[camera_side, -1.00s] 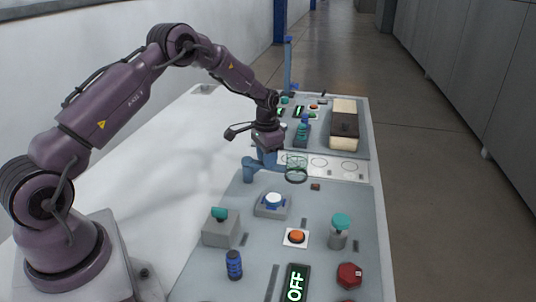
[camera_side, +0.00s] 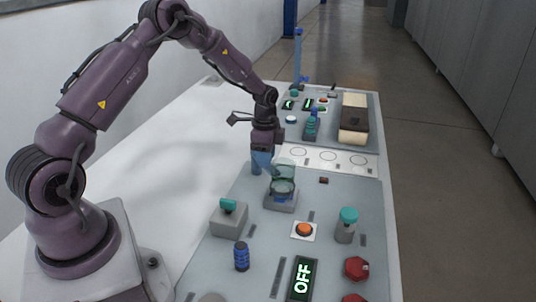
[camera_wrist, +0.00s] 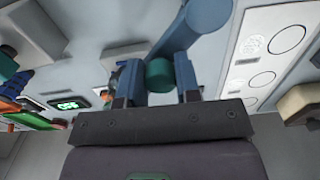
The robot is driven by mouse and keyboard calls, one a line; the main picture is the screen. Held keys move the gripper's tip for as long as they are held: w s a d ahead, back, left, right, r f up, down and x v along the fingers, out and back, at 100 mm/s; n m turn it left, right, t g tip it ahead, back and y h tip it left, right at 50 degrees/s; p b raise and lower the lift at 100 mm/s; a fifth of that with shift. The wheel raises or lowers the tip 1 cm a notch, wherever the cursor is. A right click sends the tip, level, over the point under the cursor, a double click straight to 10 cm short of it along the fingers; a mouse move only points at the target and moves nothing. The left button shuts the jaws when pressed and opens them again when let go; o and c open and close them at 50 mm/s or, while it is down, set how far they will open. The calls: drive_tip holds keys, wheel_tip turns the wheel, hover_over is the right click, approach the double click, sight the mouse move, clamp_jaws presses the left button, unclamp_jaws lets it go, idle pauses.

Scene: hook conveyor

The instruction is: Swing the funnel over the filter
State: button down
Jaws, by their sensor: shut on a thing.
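The filter (camera_side: 281,203) is a grey block with a blue and white top, partly hidden behind the funnel. My gripper (camera_side: 263,160) is at the blue swing arm, left of the funnel. In the wrist view my gripper (camera_wrist: 158,85) has a teal round knob (camera_wrist: 159,74) between its fingers, with the blue swing arm (camera_wrist: 197,28) running up behind it. The funnel's cup is not clear in the wrist view.
A grey box with a teal knob (camera_side: 229,217), an orange button (camera_side: 304,230), a teal-topped post (camera_side: 347,225) and an OFF display (camera_side: 301,279) stand in front. White panel with circles (camera_side: 326,158) lies behind.

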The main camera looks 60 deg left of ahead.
drive_tip(key=shift+s, duration=0.2)
idle(0.3)
drive_tip(key=c, duration=0.8)
unclamp_jaws()
drive_tip(key=shift+w, duration=0.1)
wheel_tip(320, 180, up, 13)
